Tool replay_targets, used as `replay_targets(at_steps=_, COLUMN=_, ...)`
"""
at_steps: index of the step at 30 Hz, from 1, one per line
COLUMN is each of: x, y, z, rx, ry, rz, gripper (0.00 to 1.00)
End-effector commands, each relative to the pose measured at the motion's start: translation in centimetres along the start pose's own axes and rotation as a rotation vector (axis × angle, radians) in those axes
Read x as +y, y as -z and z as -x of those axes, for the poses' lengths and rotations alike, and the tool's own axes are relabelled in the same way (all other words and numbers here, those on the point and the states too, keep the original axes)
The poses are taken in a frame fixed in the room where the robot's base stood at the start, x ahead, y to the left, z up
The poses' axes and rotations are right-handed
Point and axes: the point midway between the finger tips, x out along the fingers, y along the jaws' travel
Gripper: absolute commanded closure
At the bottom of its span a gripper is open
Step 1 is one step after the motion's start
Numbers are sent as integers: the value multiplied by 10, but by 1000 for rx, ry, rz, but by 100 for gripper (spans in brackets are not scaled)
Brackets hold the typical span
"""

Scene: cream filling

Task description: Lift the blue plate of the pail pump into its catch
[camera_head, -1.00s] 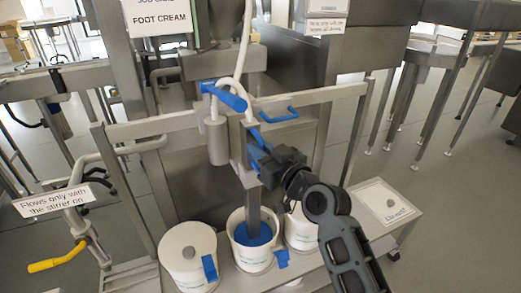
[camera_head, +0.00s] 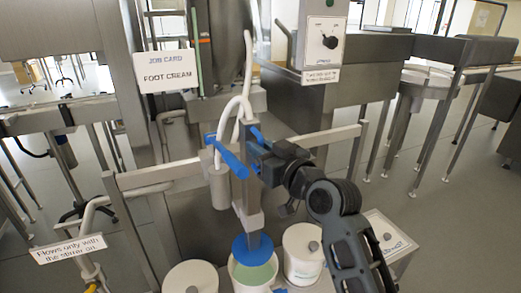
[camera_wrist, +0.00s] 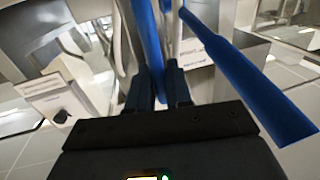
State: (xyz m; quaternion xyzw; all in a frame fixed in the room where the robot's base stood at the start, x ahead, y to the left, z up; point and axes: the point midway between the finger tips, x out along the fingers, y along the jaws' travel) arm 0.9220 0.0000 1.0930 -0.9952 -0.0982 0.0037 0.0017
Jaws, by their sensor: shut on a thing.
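The round blue plate (camera_head: 253,249) hangs at the foot of the pump's grey column (camera_head: 250,208), at or just above the rim of the middle white pail (camera_head: 240,283). Pale green cream shows in that pail. My gripper (camera_head: 252,152) is beside the upper column, shut on a blue bar of the pump (camera_head: 257,134). The wrist view shows the fingers (camera_wrist: 161,85) closed around this blue bar (camera_wrist: 149,45). A thicker blue lever (camera_head: 226,157) slants just left of my gripper; it also shows in the wrist view (camera_wrist: 250,85). I cannot make out the catch.
A lidded white pail (camera_head: 190,278) stands to the left and another (camera_head: 302,255) to the right. White hoses (camera_head: 228,108) rise beside the column. A steel rail (camera_head: 165,175) crosses behind. A control box (camera_head: 322,35) stands at the back.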

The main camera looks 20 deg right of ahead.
Motion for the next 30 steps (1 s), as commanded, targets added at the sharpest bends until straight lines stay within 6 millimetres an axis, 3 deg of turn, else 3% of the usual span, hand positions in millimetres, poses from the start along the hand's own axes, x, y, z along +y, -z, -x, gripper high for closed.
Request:
replay_targets(at_steps=1, x=0, y=8, z=0, rx=16, ry=-2, rz=2, gripper=100)
replay_targets(at_steps=5, x=0, y=9, z=0, rx=18, ry=-2, rz=2, gripper=100)
replay_targets(at_steps=6, x=0, y=9, z=0, rx=19, ry=-2, rz=2, gripper=80)
replay_targets(at_steps=11, x=0, y=8, z=0, rx=15, ry=-1, rz=2, gripper=65)
replay_targets(at_steps=20, x=0, y=3, z=4, rx=9, ry=-1, rz=2, gripper=65)
replay_targets(at_steps=30, x=1, y=2, z=54, rx=11, ry=-3, rz=3, gripper=65)
